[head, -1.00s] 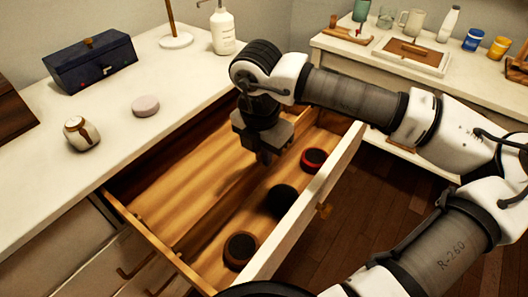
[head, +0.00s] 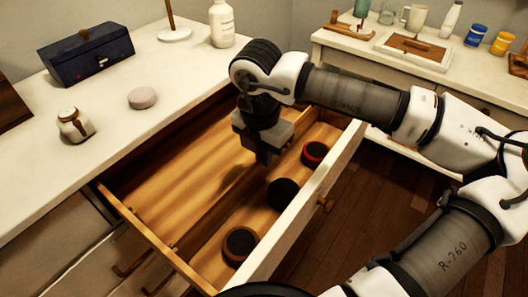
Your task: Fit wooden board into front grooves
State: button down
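A long wooden board (head: 215,212) runs lengthwise inside the open wooden drawer (head: 142,222), splitting its floor into a back strip and a front strip. I cannot tell whether its ends sit in grooves, and no grooves can be made out. My gripper (head: 264,158) points down over the board, towards the drawer's right half. Its fingertips are dark and small, and I cannot tell whether they touch or grip the board. My gripper and wrist hide part of the board and the drawer's far right.
Three dark round items, one red-rimmed (head: 315,154), one black (head: 283,194) and one brown-rimmed (head: 240,245), lie in the front strip. The white counter holds a jar (head: 76,125), a pink disc (head: 142,98), a blue box (head: 88,59) and a bottle (head: 222,23).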

jog(key=shift+f, duration=0.2)
jog(key=c, duration=1.5)
grip_release()
jog(key=shift+c, duration=0.2)
notch_tip(320, 180, up, 14)
jog(key=s, duration=0.1)
jog(key=shift+a+p, duration=0.3)
jog(key=shift+a, duration=0.05)
jog(key=shift+f, duration=0.1)
